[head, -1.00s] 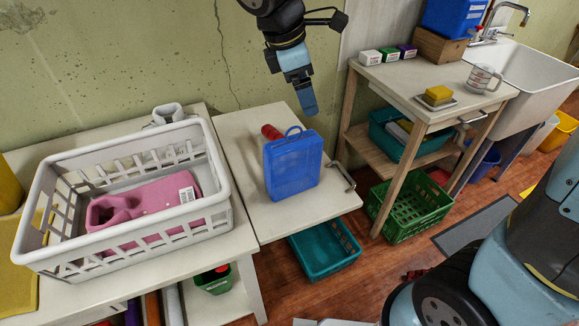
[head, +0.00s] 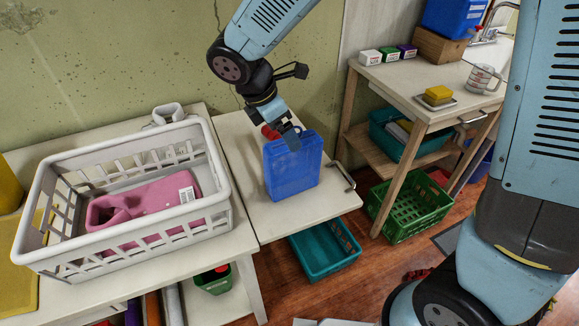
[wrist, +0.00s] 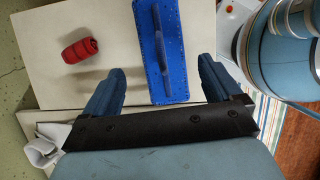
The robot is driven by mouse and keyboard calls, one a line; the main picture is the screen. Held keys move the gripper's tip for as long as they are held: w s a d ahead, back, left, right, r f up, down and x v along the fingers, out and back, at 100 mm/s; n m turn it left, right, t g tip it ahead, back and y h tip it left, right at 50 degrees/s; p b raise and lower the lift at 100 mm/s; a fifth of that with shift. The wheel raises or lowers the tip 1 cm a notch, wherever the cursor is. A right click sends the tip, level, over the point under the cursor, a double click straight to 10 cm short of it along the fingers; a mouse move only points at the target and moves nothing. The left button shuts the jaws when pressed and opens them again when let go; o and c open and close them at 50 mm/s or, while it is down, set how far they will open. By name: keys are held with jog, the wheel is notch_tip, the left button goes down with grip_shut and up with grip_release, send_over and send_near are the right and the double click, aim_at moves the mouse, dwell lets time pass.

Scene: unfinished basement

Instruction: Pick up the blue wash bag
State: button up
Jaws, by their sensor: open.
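The blue wash bag (head: 293,172) stands upright on a small white table, with a handle on its top. In the wrist view the blue wash bag (wrist: 172,62) is seen from above, its handle running along its top. The bag's near end lies between the fingers, closer to the right one. Whether a finger touches it I cannot tell.
A red rolled item (wrist: 80,50) lies on the white table (head: 240,150) beside the bag. A grey basket (head: 223,205) with a pink jug (head: 150,200) stands to the left. A teal crate (head: 325,255) and a green crate (head: 412,210) are on the floor.

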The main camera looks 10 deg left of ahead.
aim_at(293, 160)
jog(key=x, duration=0.4)
jog(key=shift+s+d+f, duration=0.15)
jog(key=shift+s, duration=0.15)
jog(key=shift+w+d+f, duration=0.15)
jog(key=shift+w+f, duration=0.05)
jog(key=shift+f, duration=0.3)
jog(key=shift+c, duration=0.2)
jog(key=c, duration=1.4)
